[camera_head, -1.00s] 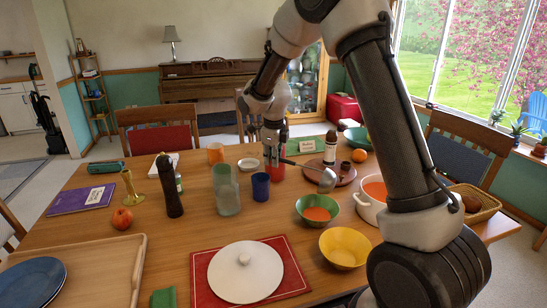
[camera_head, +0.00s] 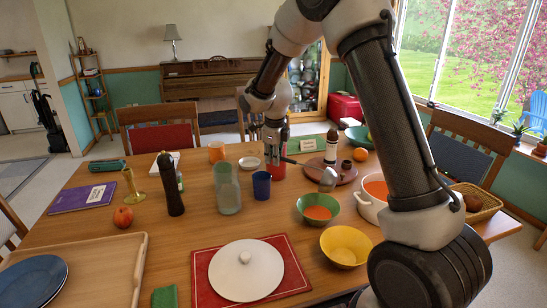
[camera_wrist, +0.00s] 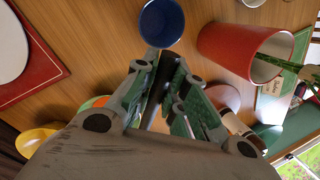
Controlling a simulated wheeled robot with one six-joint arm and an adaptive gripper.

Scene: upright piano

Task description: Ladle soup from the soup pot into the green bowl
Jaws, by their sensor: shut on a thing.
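My gripper (camera_head: 274,148) is shut on the dark handle of the ladle (camera_head: 328,179), above the table's middle. The ladle's metal head hangs over or just behind the green bowl (camera_head: 318,225); whether it holds soup cannot be told. Orange soup lies in the green bowl. The white soup pot (camera_head: 368,212) stands to its right with orange soup inside, partly hidden by my arm. In the wrist view, my gripper's fingers (camera_wrist: 163,68) pinch the dark ladle handle (camera_wrist: 154,93).
A red cup (camera_head: 277,171) stands right under my gripper, with a blue cup (camera_head: 262,185) and a glass jar (camera_head: 228,193) to its left. A yellow bowl (camera_head: 345,262) is in front of the green bowl. The pot lid (camera_head: 246,270) lies on a red placemat.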

